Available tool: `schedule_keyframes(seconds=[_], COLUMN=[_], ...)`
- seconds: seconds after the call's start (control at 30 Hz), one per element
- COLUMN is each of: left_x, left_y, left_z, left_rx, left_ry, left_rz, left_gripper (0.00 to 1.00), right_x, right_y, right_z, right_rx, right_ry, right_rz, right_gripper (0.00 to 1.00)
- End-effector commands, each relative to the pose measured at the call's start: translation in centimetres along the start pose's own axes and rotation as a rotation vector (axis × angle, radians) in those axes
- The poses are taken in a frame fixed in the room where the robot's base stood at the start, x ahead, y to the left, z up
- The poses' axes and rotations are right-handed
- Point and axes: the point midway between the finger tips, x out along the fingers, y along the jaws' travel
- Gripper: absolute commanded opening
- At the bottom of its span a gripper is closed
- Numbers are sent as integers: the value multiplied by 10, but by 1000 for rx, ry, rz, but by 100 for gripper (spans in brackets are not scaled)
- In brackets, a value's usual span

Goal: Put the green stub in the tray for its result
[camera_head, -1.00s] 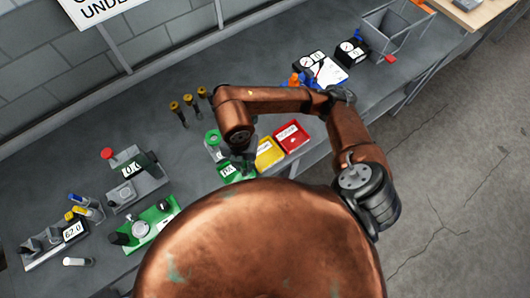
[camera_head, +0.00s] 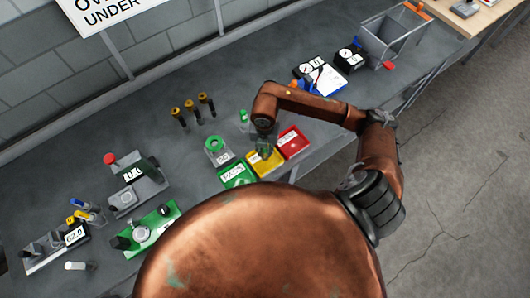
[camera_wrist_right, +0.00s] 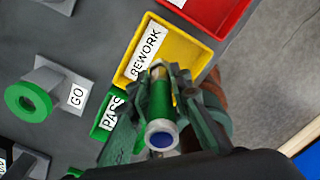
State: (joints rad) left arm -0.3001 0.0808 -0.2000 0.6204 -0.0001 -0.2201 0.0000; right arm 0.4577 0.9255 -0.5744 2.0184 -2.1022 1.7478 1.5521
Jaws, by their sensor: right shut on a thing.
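My right gripper (camera_head: 264,150) is shut on the green stub (camera_wrist_right: 161,100), a green cylinder with a silver collar and a blue end. In the right wrist view the stub shows between the fingers, over the near edge of the yellow REWORK tray (camera_wrist_right: 188,48). The head view also has the gripper over the yellow tray (camera_head: 275,165); I cannot tell its height. The green PASS tray (camera_head: 246,180) is left of it, partly hidden by the gripper in the wrist view. The red tray (camera_head: 299,149) is right of it, its label unreadable. My left gripper is out of view.
The GO gauge with a green ring (camera_head: 215,144) stands behind the PASS tray. A grey block with a green top (camera_head: 243,117) stands close behind my arm.

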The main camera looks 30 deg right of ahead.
Motion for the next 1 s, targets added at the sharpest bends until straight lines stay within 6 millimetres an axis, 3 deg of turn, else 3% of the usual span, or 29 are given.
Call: schedule_keyframes(seconds=[0.2, 0.53, 0.57, 0.6, 0.8, 1.0], left_x=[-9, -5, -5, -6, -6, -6], left_y=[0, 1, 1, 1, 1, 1], left_z=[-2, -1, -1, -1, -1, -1], left_rx=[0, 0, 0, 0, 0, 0], left_ry=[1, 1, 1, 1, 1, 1], left_rz=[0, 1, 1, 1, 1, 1], left_gripper=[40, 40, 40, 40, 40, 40], right_x=[26, 31, 32, 31, 31, 31], right_y=[0, 0, 0, 0, 0, 0], right_z=[-1, -1, -1, -1, -2, -2], right_rx=[0, 0, 0, 0, 0, 0], right_ry=[1, 1, 1, 1, 1, 1], right_rz=[0, 0, -1, -1, -1, -1], right_gripper=[0, 0, 19, 22, 35, 36])
